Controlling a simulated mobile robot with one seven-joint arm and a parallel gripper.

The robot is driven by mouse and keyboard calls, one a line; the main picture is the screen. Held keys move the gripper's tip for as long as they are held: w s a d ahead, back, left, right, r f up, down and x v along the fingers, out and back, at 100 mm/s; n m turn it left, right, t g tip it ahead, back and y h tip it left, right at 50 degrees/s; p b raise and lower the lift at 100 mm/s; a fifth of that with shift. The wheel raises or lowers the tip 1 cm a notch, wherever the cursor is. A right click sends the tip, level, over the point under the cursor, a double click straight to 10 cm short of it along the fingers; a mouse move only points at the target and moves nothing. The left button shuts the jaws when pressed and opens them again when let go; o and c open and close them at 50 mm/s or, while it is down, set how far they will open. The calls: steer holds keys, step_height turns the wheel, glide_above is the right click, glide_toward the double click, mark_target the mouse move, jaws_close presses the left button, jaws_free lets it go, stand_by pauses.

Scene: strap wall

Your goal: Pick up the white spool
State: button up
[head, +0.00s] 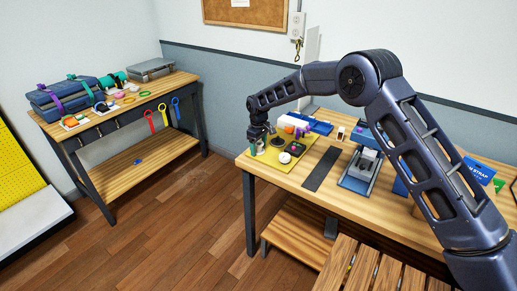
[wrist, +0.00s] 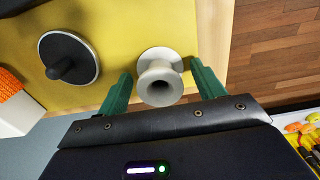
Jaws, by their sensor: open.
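The white spool (wrist: 161,82) stands upright on a yellow mat (wrist: 130,20), close to its edge, in the wrist view. Its flanged top with a dark central hole faces the camera. My gripper (wrist: 163,86) is open, with one green finger on each side of the spool. A gap shows on both sides, so it is not gripped. In the head view my gripper (head: 258,146) is low over the left end of the mat on the right-hand workbench. I cannot clearly make out the spool there.
A black disc with a knob (wrist: 69,58) lies left of the spool, and an orange and white block (wrist: 14,100) is farther left. A round white item (head: 284,157) sits on the mat. A dark strip (head: 322,169) lies to the right. Wooden floor shows beyond the bench edge.

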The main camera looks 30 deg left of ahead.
steer(key=c, duration=1.1)
steer(key=shift+o, duration=0.2)
steer(key=shift+r, duration=0.1)
